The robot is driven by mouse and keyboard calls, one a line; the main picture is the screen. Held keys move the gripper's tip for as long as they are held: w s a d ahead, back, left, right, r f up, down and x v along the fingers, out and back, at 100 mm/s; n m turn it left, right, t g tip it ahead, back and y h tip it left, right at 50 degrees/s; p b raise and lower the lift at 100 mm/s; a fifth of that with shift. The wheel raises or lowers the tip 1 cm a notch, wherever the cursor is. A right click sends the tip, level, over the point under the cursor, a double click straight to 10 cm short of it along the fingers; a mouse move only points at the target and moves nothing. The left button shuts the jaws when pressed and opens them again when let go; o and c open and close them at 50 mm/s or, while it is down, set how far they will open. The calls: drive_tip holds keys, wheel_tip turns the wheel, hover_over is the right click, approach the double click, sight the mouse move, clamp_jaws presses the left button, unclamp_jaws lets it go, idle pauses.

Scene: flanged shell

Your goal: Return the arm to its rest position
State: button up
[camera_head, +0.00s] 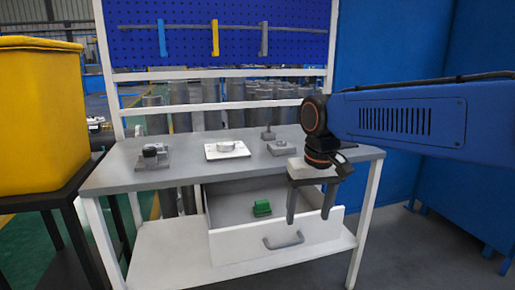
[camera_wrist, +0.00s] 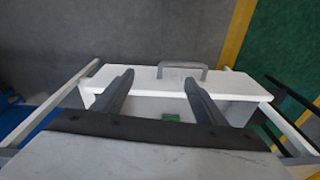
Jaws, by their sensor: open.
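My gripper (camera_head: 310,203) points down in front of the workbench, over the right part of the open drawer (camera_head: 230,245). Its two fingers are apart with nothing between them. In the wrist view my gripper (camera_wrist: 157,92) also shows open, with the drawer front and its handle (camera_wrist: 182,66) beyond the fingertips. My blue arm reaches in from the right. A green block-like part (camera_head: 262,208) lies inside the drawer, left of the gripper and apart from it. It is partly seen in the wrist view (camera_wrist: 172,117).
The grey benchtop (camera_head: 190,150) carries a dark round part on a plate (camera_head: 153,157), a white plate with a round part (camera_head: 227,150) and small grey blocks (camera_head: 281,147). A yellow bin (camera_head: 38,120) stands left. Blue panels stand at right. Floor is clear at front right.

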drive_tip(key=s+d+f+m+t, duration=0.1)
drive_tip(key=s+d+f, duration=0.4)
drive_tip(key=s+d, duration=0.3)
drive_tip(key=s+d+f+m+t, duration=0.1)
drive_tip(key=s+d+f+t, duration=0.1)
drive_tip(key=s+d+f, duration=0.3)
drive_tip(key=s+d, duration=0.3)
drive_tip(key=s, duration=0.1)
drive_tip(key=shift+s+f+t+h, duration=0.15)
drive_tip(key=shift+f+t+h, duration=0.15)
drive_tip(key=shift+f, duration=0.1)
drive_tip(key=shift+d, duration=0.1)
